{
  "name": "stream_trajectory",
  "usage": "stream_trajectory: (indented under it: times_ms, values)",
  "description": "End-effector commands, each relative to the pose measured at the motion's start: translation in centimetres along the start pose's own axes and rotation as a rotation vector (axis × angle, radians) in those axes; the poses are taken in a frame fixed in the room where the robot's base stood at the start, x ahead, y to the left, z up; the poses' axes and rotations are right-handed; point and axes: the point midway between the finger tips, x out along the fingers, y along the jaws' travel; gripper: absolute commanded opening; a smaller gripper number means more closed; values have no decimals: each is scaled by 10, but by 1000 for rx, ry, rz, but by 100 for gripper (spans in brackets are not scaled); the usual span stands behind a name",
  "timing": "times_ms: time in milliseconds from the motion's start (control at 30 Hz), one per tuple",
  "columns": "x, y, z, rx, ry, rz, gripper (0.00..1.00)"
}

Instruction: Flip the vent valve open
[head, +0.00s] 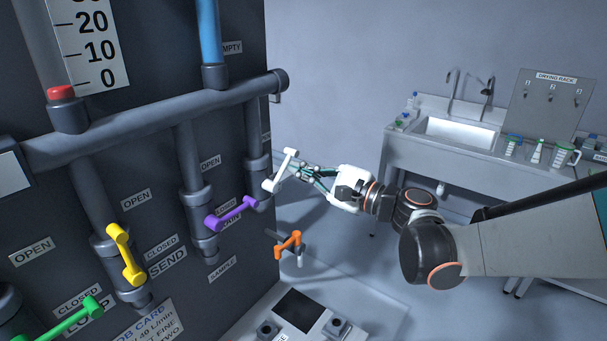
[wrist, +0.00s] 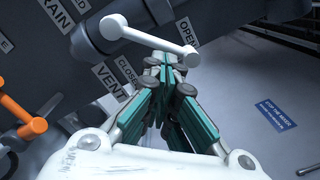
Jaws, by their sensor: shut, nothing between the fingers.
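The vent valve has a white lever handle (head: 281,170) at the right side of the dark panel. In the wrist view the white handle (wrist: 152,42) slants from its pipe hub at upper left down to its free end at right. A VENT label (wrist: 112,90) and a CLOSED label (wrist: 125,73) lie below it, and an OPEN label (wrist: 187,31) lies just above the free end. My gripper (head: 302,172) is shut and empty, its fingertips (wrist: 165,66) right beside the handle. I cannot tell whether they touch it.
An orange handle (head: 288,243) is below my gripper. Purple (head: 231,213), yellow (head: 125,255) and green (head: 65,320) handles are on the panel to the left. A sink bench (head: 440,155) with cups stands at back right.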

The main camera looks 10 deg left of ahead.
Motion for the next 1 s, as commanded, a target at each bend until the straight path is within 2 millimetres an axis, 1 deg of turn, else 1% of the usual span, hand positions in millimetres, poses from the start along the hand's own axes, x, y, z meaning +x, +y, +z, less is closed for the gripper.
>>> stream_trajectory:
  times_ms: [33, 300, 700, 767, 1000]
  values:
    - [0, -2, 5, -42, -1, 3, 0]
    - [2, -9, 21, -298, -2, 16, 0]
    - [2, -10, 41, -617, -2, 31, 0]
    - [2, -9, 43, -650, -2, 33, 0]
    - [3, -8, 48, -642, -2, 32, 0]
